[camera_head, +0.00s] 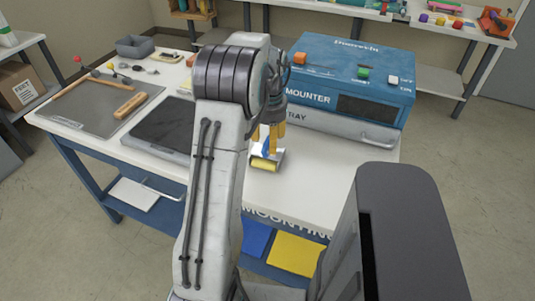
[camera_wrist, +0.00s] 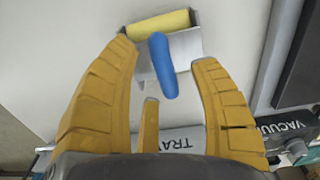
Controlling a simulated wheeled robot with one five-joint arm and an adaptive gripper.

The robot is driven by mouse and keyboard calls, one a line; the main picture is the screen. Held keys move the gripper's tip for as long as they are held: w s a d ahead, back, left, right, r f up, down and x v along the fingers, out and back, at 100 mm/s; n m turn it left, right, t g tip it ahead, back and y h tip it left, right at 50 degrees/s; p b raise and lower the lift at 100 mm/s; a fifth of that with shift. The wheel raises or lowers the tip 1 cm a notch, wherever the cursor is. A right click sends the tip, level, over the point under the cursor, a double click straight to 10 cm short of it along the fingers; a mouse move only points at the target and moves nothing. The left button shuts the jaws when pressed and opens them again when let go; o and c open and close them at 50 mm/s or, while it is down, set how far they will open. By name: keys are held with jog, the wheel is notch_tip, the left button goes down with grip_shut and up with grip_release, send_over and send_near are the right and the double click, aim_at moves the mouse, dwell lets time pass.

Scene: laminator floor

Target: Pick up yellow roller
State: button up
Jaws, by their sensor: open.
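The yellow roller (camera_wrist: 158,24) has a yellow cylinder and a blue handle (camera_wrist: 163,65). In the wrist view it lies at the top centre, in a small grey-white metal holder (camera_wrist: 185,45). In the head view the yellow roller (camera_head: 264,163) sits near the middle of the white bench top, in front of the blue machine. My gripper (camera_wrist: 165,70) has yellow-brown fingers that are spread apart. The blue handle shows between and ahead of the fingertips, and the fingers are not closed on it. In the head view my gripper (camera_head: 268,135) is just above the roller, partly hidden by my arm.
A blue mounter machine (camera_head: 350,75) with a tray stands behind and right on the white bench (camera_head: 330,165). A dark flat plate (camera_head: 165,125) and a grey mat (camera_head: 95,105) with tools lie left. The bench front right of the roller is clear.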

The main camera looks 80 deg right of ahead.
jog(key=shift+f, duration=0.75)
grip_shut()
